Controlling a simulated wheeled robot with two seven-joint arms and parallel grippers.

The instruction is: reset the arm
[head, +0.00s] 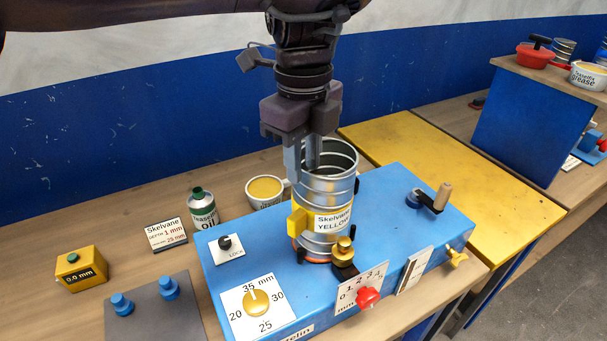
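My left gripper (305,168) comes down from the top over the spiral duct (335,190). Its two fingers point down at the left side of the duct's open top and stand a little apart. Whether they touch the rim is hard to tell. My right gripper is not in view.
The machine carries a yellow dial (262,303), a red knob (367,297) and a crank (435,199). An oil bottle (203,210), a cup (266,190), a sign (166,235) and a yellow gauge box (82,270) stand left. A yellow panel (450,175) is clear.

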